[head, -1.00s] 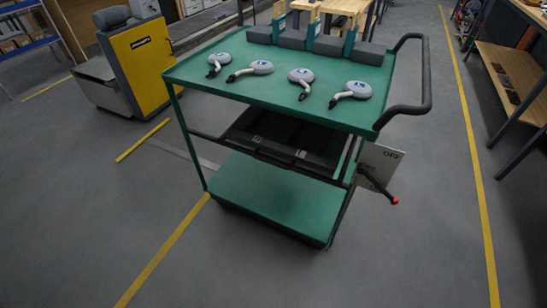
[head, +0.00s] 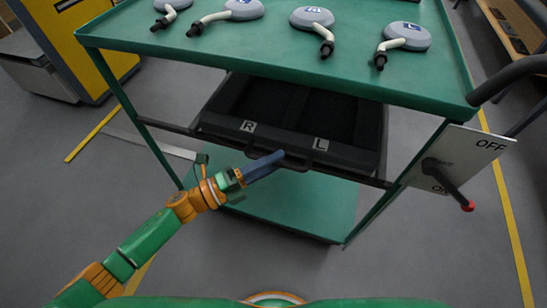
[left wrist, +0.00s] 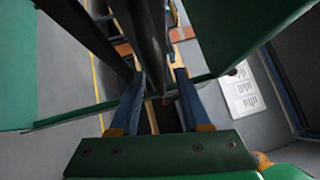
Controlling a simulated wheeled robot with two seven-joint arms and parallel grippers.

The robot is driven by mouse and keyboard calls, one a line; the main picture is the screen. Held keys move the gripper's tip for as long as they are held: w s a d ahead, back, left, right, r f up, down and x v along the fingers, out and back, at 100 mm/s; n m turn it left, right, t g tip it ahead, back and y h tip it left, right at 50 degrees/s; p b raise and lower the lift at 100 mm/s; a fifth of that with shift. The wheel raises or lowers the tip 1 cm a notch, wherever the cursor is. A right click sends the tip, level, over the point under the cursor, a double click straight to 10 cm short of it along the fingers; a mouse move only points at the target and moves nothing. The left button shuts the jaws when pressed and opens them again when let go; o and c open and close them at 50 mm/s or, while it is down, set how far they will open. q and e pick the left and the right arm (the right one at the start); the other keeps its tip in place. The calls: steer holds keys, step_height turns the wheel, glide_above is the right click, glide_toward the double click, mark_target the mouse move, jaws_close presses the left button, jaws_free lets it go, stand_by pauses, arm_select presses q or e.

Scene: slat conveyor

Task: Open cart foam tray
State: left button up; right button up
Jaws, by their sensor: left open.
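The cart (head: 262,76) is green, with a dark foam tray (head: 252,146) slung under its top shelf. The tray's front rim carries white R and L labels and small dark handles. My left gripper (head: 282,155) is at the tray's front, just below and between the labels, beside a handle. In the left wrist view, its blue fingers (left wrist: 158,75) stand apart, with a dark bar of the tray front between or just beyond them. I cannot tell whether they touch it. The tray's far end is hidden under the top shelf. My right gripper is not in view.
Several grey discs with bent white stems (head: 312,18) lie on the top shelf. A lower green shelf (head: 290,205) is empty. An ON/OFF plate (head: 478,150) with a red-tipped lever (head: 452,182) sticks out at right. A yellow cabinet (head: 70,25) stands back left. Floor in front is clear.

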arm_select(q)
steer(key=shift+w+d, duration=0.2)
jaws_close()
stand_by(1.3)
